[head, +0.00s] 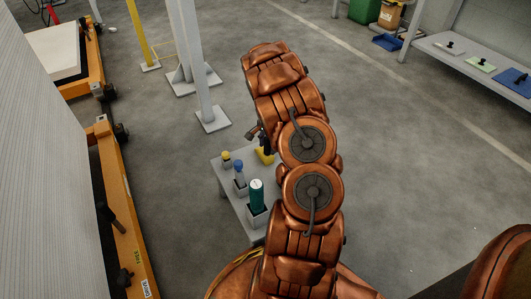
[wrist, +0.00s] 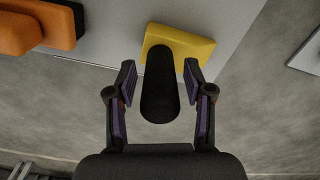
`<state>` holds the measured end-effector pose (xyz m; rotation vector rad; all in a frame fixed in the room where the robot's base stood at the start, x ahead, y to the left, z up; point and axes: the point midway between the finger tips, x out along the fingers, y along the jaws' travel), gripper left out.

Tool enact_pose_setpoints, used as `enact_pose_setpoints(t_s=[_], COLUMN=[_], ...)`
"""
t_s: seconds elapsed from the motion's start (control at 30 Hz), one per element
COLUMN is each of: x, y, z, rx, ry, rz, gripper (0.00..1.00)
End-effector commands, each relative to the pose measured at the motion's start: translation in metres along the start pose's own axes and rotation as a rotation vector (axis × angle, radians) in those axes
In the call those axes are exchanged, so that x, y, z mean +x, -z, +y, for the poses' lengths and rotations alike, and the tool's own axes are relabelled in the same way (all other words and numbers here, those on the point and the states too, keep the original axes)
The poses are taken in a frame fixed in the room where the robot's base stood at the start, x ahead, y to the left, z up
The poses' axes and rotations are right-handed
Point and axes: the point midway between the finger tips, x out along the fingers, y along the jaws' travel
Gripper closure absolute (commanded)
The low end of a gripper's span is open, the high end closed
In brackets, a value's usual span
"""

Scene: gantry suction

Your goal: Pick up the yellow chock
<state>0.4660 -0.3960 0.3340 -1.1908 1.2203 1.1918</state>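The yellow chock (wrist: 184,43) lies on a small grey table (wrist: 118,32) in the wrist view. A dark rounded handle (wrist: 158,88) stands out from it toward the camera. My gripper (wrist: 160,75) is open, with one finger on each side of the handle, and a gap shows between the fingers and the handle. In the head view the yellow chock (head: 264,156) is partly hidden behind my copper arm. My gripper (head: 256,136) is mostly hidden there too.
On the table stand a teal cylinder (head: 257,194) in a grey holder and smaller yellow-topped (head: 226,157) and blue-topped (head: 239,168) items. Grey posts (head: 200,80) rise behind it. An orange-framed cart (head: 125,215) is at left. A bench (head: 470,65) stands at far right. Open floor lies right of my arm.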

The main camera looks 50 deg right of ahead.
Motion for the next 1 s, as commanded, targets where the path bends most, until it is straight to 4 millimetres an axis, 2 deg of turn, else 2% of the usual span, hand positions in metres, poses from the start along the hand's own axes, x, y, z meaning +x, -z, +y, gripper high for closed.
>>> enact_pose_setpoints(t_s=[0.03,0.47,0.77,1.0], x=[0.0,0.0,-0.002,-0.022], y=[0.0,0.0,0.0,0.001], z=[0.0,0.0,0.0,-0.001], rx=[0.0,0.0,0.0,-0.001], ry=[0.0,0.0,0.0,0.002], rz=[0.0,0.0,0.001,0.003], gripper=[0.57,1.0,1.0,1.0])
